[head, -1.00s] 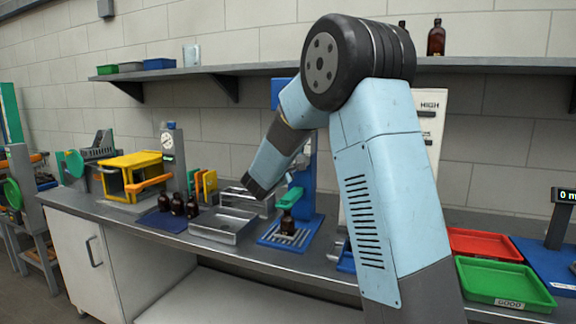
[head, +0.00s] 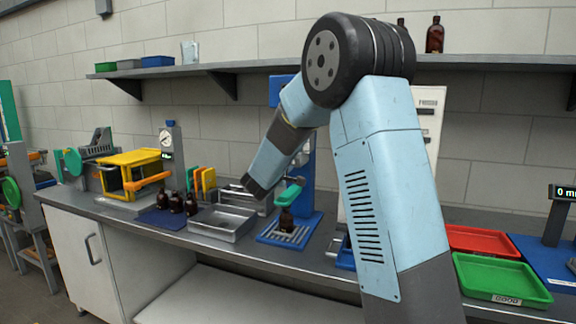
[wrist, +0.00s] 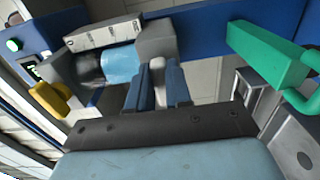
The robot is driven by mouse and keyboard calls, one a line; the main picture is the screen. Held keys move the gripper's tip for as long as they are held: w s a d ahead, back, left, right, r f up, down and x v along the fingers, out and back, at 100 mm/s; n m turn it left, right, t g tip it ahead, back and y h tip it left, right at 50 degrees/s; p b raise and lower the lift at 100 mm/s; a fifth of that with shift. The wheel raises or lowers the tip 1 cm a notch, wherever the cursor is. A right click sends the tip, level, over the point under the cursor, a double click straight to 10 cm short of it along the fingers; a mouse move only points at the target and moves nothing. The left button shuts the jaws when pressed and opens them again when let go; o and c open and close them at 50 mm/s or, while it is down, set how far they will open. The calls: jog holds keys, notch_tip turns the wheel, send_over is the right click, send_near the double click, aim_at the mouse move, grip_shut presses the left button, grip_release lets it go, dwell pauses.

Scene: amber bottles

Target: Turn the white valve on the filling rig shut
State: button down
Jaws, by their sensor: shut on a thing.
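The filling rig (head: 306,170) is a blue column on a base with a slatted tray, behind and left of my arm. A brown bottle (head: 287,221) stands upright on its tray, below a green lever (head: 290,194). The white valve (wrist: 157,72) shows in the wrist view as a pale knob. My gripper (wrist: 158,90) has its two blue fingers shut on it, one on each side. The green lever (wrist: 265,55) is to the right there. In the head view the fingertips and valve cannot be made out.
A steel tray (head: 222,231) and several brown bottles (head: 177,204) stand left of the rig. A yellow frame (head: 128,160) is farther left. A red tray (head: 480,240) and a green tray (head: 500,278) lie to the right. A shelf (head: 230,70) runs along the wall.

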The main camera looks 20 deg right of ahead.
jog(key=shift+f, duration=0.35)
jog(key=c, duration=1.4)
grip_release()
jog(key=o, duration=0.4)
jog(key=shift+r, duration=0.2)
jog(key=shift+c, duration=0.2)
jog(key=v, duration=1.3)
jog(key=shift+s+a, duration=0.25)
jog(key=shift+s, duration=0.1)
jog(key=shift+d, duration=0.1)
